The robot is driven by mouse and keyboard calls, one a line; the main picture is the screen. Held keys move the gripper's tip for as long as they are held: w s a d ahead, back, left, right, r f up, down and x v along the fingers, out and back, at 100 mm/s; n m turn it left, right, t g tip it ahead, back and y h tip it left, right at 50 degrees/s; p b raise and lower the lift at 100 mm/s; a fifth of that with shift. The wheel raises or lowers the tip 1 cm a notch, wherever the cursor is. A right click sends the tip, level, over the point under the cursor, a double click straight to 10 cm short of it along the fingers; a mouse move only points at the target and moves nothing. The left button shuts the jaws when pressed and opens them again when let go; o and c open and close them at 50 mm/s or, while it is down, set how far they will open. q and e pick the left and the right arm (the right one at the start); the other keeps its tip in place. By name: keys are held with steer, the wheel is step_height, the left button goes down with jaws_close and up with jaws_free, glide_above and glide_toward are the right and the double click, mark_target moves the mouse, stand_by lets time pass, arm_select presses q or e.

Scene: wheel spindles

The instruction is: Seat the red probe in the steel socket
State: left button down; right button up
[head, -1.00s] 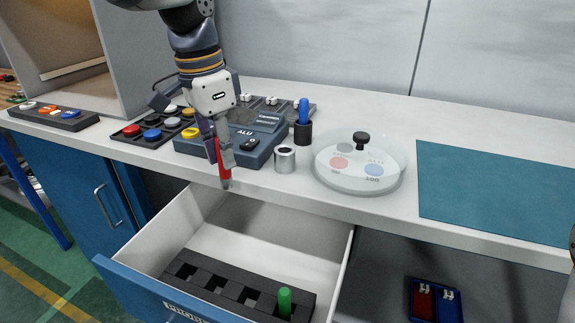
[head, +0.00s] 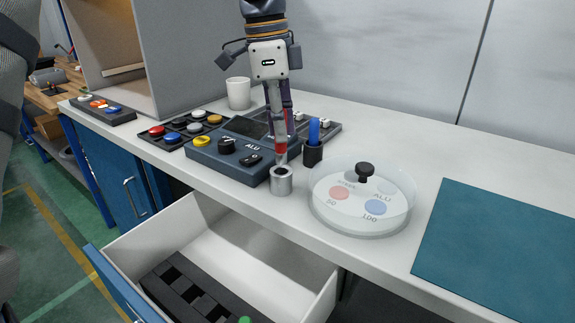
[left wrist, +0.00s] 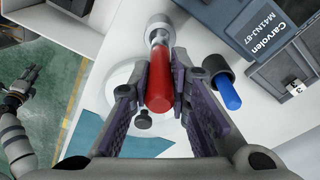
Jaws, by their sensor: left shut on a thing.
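My left gripper (head: 280,146) is shut on the red probe (head: 281,151) and holds it upright, tip down, over the steel socket (head: 281,182). The socket is a short metal cylinder with a round hole, standing near the counter's front edge. In the left wrist view the red probe (left wrist: 159,82) lies between the finger pads, and its grey tip points at the socket (left wrist: 158,25). The tip is at or just above the rim; I cannot tell whether it is in the hole. My right gripper (left wrist: 17,92) appears small at the left of the wrist view.
A blue probe (head: 314,132) stands in a black holder (head: 312,154) close behind the socket. The ALU device (head: 232,158) is to the left and a clear-lidded round dish (head: 338,211) to the right. The open drawer (head: 213,240) lies below in front. A white cup (head: 238,93) stands behind.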

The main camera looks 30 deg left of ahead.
mark_target(282, 163)
arm_select(q)
step_height(282, 163, down, 5)
steer(key=shift+f, duration=0.2)
steer(key=shift+f, duration=0.15)
steer(key=c, duration=1.5)
jaws_free()
steer(key=shift+s+a+r, duration=0.1)
steer(key=shift+a+r, duration=0.1)
steer(key=shift+r, duration=1.85)
steer(key=shift+s+a+r, duration=0.15)
steer(key=shift+a+r, duration=0.05)
steer(key=shift+r, duration=1.8)
steer(key=shift+s+a+r, duration=0.1)
steer(key=shift+a+r, duration=0.1)
steer(key=shift+r, duration=1.85)
